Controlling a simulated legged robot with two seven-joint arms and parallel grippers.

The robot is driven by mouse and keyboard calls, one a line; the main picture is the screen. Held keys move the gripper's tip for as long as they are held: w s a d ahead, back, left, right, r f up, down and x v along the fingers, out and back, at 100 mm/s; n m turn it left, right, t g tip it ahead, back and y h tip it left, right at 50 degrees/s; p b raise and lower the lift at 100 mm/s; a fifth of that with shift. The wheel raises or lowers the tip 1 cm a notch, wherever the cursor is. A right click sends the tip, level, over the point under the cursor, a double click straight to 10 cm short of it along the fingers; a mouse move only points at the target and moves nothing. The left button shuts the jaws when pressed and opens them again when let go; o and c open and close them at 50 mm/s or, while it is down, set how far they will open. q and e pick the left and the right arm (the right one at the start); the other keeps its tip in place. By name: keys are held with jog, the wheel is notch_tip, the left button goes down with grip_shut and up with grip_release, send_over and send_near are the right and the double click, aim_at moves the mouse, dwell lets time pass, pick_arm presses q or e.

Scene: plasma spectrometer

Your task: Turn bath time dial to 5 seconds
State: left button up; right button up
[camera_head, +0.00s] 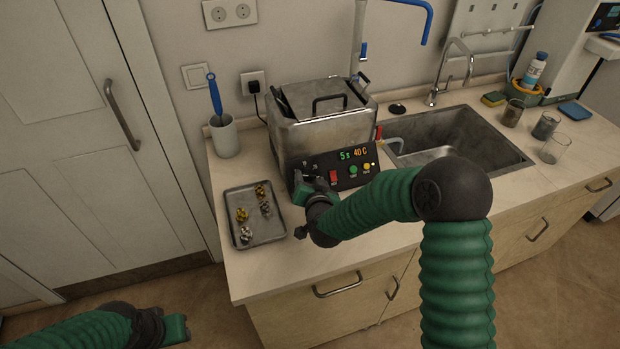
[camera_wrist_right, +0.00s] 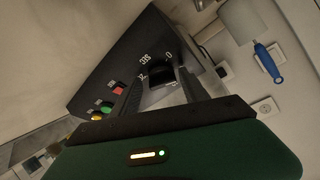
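The ultrasonic bath (camera_head: 315,132) is a steel box on the counter with a black control panel (camera_head: 345,168) on its front. The panel's display (camera_head: 353,154) reads 5 s and 40 C. In the right wrist view the black time dial (camera_wrist_right: 161,73) sits among white markings, between the fingertips of my right gripper (camera_wrist_right: 163,76). The fingers appear closed on its sides. In the head view my right gripper (camera_head: 308,183) is at the panel's left end and hides the dial. My left gripper (camera_head: 178,329) is low at the left, away from the counter; its finger opening is unclear.
A red switch (camera_head: 333,177) and green and yellow buttons sit right of the dial. A metal tray (camera_head: 268,228) with small parts lies left of my right gripper. A cup (camera_head: 225,138) with a blue-handled brush stands behind. The sink (camera_head: 455,140) is to the right.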

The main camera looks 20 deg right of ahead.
jog(key=shift+o, duration=0.4)
jog(key=shift+w+r, duration=0.1)
jog(key=shift+r, duration=0.05)
jog(key=shift+r, duration=0.1)
jog(key=shift+s+r, duration=0.2)
jog(key=shift+s, duration=0.1)
jog(key=p+v, duration=1.5)
jog(key=v, duration=0.1)
jog(key=shift+f, duration=0.2)
